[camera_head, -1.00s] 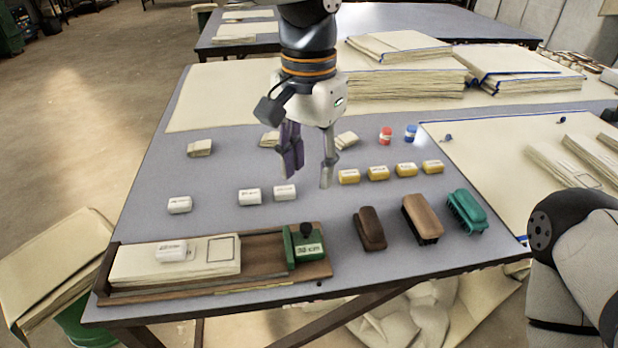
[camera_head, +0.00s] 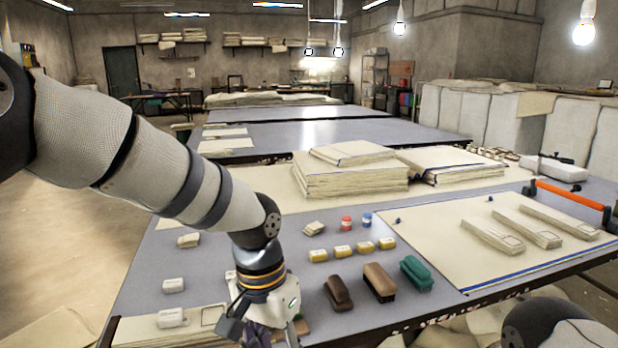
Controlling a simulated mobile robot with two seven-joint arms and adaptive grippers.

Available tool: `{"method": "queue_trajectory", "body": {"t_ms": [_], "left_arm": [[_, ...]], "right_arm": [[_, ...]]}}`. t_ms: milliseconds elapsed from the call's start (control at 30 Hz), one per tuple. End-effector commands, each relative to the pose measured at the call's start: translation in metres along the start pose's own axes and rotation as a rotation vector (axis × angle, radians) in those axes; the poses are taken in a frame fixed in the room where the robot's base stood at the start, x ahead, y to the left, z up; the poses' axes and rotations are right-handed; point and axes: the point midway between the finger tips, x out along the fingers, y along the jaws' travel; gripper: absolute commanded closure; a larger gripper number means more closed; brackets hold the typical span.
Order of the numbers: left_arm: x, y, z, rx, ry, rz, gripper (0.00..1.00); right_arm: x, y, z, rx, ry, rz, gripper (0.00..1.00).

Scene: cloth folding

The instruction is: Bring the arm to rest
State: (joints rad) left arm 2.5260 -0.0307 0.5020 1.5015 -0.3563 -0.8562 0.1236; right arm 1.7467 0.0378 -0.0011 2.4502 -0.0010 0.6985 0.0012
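My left arm (camera_head: 130,150) comes in from the left and bends down over the front of the grey worktable (camera_head: 210,275). Its gripper (camera_head: 273,338) is at the bottom edge of the picture, over the wooden block fixture. A purple finger and a grey finger show apart, with nothing seen between them; their tips are cut off by the frame. My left gripper and wrist hide most of the fixture and its green stop. Part of my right arm (camera_head: 545,325) shows at the bottom right; its gripper is out of view.
Brushes (camera_head: 380,282), yellow blocks (camera_head: 341,252) and red and blue jars (camera_head: 346,223) stand right of the wrist. A white block (camera_head: 172,318) lies on cloth at front left. Folded cloth stacks (camera_head: 350,177) stand behind. An orange-handled tool (camera_head: 570,195) is at the right.

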Motion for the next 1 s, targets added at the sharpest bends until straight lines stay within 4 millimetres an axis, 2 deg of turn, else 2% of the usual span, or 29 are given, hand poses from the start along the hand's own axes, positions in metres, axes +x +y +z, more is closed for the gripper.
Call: {"method": "queue_trajectory", "body": {"t_ms": [33, 100, 167, 200, 267, 300, 367, 400, 500, 600, 700, 1000], "left_arm": [[0.03, 0.0, 0.017, -0.022, -0.018, 0.032, 0.61], [0.076, 0.002, 0.045, -0.065, -0.034, 0.081, 0.61], [0.114, 0.004, 0.078, -0.114, -0.049, 0.118, 0.61], [0.139, 0.005, 0.103, -0.154, -0.058, 0.137, 0.61], [0.172, 0.007, 0.149, -0.226, -0.073, 0.154, 0.61], [0.191, 0.007, 0.184, -0.277, -0.084, 0.154, 0.61], [0.21, 0.007, 0.238, -0.353, -0.101, 0.136, 0.61], [0.217, 0.006, 0.273, -0.396, -0.113, 0.115, 0.61], [0.221, 0.001, 0.344, -0.474, -0.14, 0.044, 0.61], [0.214, -0.004, 0.388, -0.511, -0.156, -0.016, 0.61], [0.21, -0.007, 0.406, -0.521, -0.163, -0.045, 0.61], [0.21, -0.008, 0.406, -0.522, -0.161, -0.048, 0.61]], "right_arm": [[-0.004, 0.0, -0.004, 0.0, 0.014, -0.001, 0.6], [-0.007, 0.0, -0.006, 0.0, 0.024, -0.001, 0.6], [-0.01, -0.001, -0.007, 0.0, 0.033, -0.002, 0.6], [-0.012, -0.001, -0.008, 0.0, 0.038, -0.002, 0.6], [-0.015, -0.001, -0.01, 0.0, 0.047, -0.002, 0.6], [-0.018, -0.001, -0.011, 0.0, 0.053, -0.003, 0.6], [-0.021, -0.001, -0.013, 0.0, 0.063, -0.003, 0.6], [-0.024, -0.001, -0.014, 0.001, 0.069, -0.003, 0.6], [-0.028, -0.001, -0.016, 0.001, 0.081, -0.004, 0.6], [-0.03, -0.001, -0.017, 0.001, 0.088, -0.004, 0.6], [-0.03, -0.001, -0.018, 0.001, 0.089, -0.004, 0.6], [-0.029, -0.001, -0.017, 0.001, 0.086, -0.004, 0.6]]}}
